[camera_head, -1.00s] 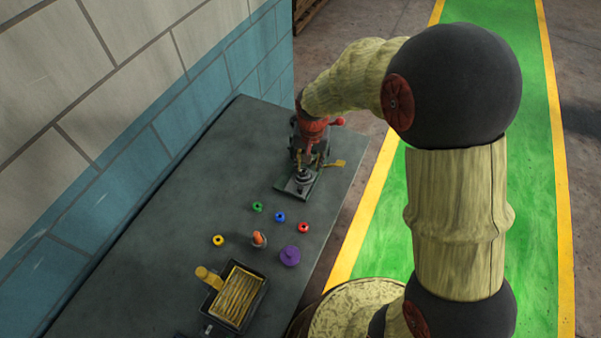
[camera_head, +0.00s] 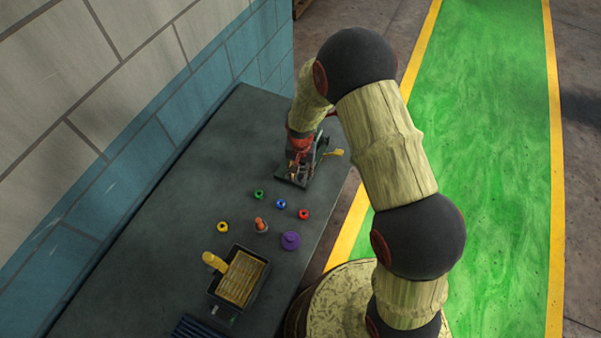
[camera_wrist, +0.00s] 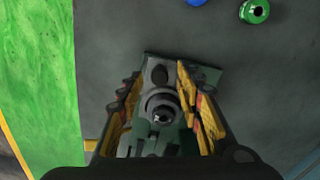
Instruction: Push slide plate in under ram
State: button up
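The press (camera_head: 318,165) stands at the far right of the bench, partly hidden by my arm. Its ram is not clearly visible. A dark green-grey plate (camera_wrist: 208,78), which looks like the slide plate, shows below my gripper in the wrist view, with a round grey metal part (camera_wrist: 162,106) on it. My gripper (camera_wrist: 158,88) is over the plate, its yellow fingers apart on either side of the round part. In the head view my gripper (camera_head: 300,152) is at the front of the press. I cannot tell whether the fingers touch anything.
Green (camera_head: 259,194), blue (camera_head: 281,204), red (camera_head: 304,214) and yellow (camera_head: 222,226) small rings lie nearer on the bench. The wall borders the bench's left.

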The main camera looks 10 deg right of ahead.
jog(key=shift+f, duration=0.2)
jog(key=shift+c, duration=0.7)
jog(key=c, duration=0.8)
grip_shut()
